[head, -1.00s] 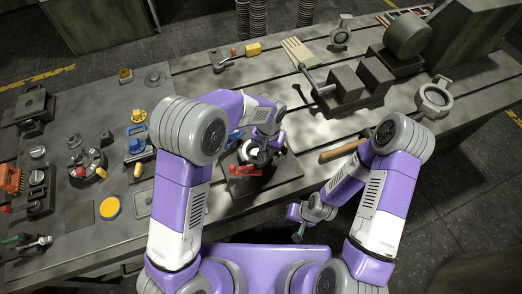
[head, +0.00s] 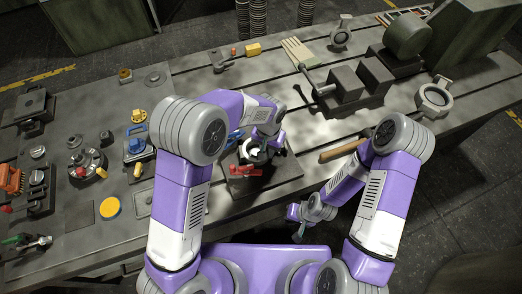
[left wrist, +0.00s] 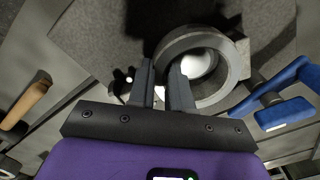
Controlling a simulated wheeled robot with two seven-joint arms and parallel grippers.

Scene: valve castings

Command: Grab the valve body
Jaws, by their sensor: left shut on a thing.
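The valve body is a grey ring-shaped casting with a pale inside. In the left wrist view the valve body (left wrist: 228,82) lies just beyond and to the right of my fingertips. In the head view the valve body (head: 252,154) is on a dark square plate, partly hidden by my left gripper (head: 267,145). In the left wrist view my left gripper (left wrist: 163,72) is shut on the near-left wall of the ring, with a finger on each side. My right gripper (head: 299,231) is away from it, low in front of the bench; its jaw gap is too small to tell.
A red clamp (head: 245,170) and a blue-handled clamp (left wrist: 286,105) are close to the valve body. A wooden-handled tool (head: 342,149) lies to the right. A large vise (head: 348,84) stands at the back right. Several fixtures crowd the bench's left side.

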